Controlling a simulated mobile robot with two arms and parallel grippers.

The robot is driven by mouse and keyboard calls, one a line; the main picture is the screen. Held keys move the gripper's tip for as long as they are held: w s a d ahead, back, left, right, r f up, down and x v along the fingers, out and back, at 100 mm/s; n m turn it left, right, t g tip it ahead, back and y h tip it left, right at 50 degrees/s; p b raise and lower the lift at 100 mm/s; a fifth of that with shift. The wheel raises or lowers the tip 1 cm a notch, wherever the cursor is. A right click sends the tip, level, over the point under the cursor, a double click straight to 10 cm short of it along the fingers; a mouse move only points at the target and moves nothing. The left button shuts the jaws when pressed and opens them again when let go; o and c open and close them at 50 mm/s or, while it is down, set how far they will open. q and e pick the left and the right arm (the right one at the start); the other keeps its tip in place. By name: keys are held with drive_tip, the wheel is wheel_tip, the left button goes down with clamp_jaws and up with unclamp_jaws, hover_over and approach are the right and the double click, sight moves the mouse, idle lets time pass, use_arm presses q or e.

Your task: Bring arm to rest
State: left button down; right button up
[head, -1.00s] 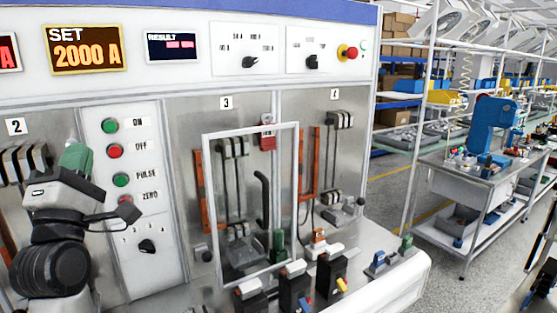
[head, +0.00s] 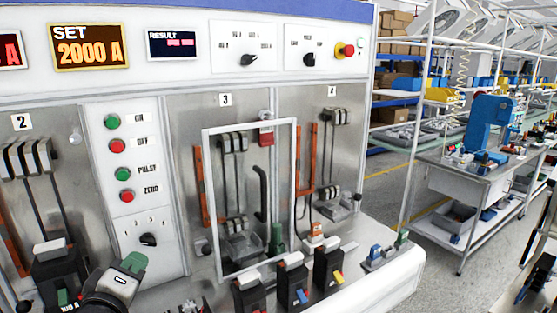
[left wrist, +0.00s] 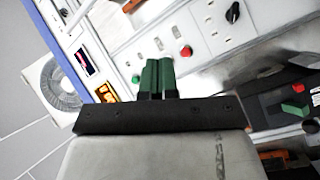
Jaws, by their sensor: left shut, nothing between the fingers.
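My left gripper (head: 134,262) is low in the head view, in front of the base of the control panel. Its green fingers are together with nothing between them, and its dark wrist runs off the bottom edge. In the left wrist view its two green fingers (left wrist: 157,76) lie side by side, shut, and appear apart from the tilted test bench behind. My right gripper is not in view. The white test bench (head: 190,82) shows the set display (head: 88,54) reading 2000 A.
The button panel (head: 128,180) with green and red buttons is behind my left gripper. A framed clear guard (head: 206,190) stands at bay 3. Black breakers (head: 292,285) stand on the bench ledge to the right. A metal cart (head: 455,183) stands farther right, across open floor.

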use_arm(q)
drive_tip(key=s+d+f+m+g, duration=0.2)
drive_tip(key=s+f+m+g, duration=0.3)
drive_tip(key=f, duration=0.7)
drive_tip(key=s+d+f+m+g, duration=0.2)
drive_tip(key=s+f+m+g, duration=0.25)
drive_tip(key=s+f, duration=0.5)
drive_tip(key=s+d+f+m+g, duration=0.1)
drive_tip(key=s+f+m+g, duration=0.4)
drive_tip(key=s, duration=0.7)
wheel_tip(320, 180, down, 30)
drive_tip(key=g+b, duration=0.2)
drive_tip(key=b, duration=0.1)
drive_tip(key=s+a+f+b, duration=0.2)
drive_tip(key=s+f, duration=1.4)
drive_tip(key=f, duration=0.2)
drive_tip(key=shift+s+a+g, duration=0.25)
drive_tip(key=shift+a+g, duration=0.1)
drive_tip(key=shift+a, duration=0.05)
drive_tip(key=shift+n, duration=0.25)
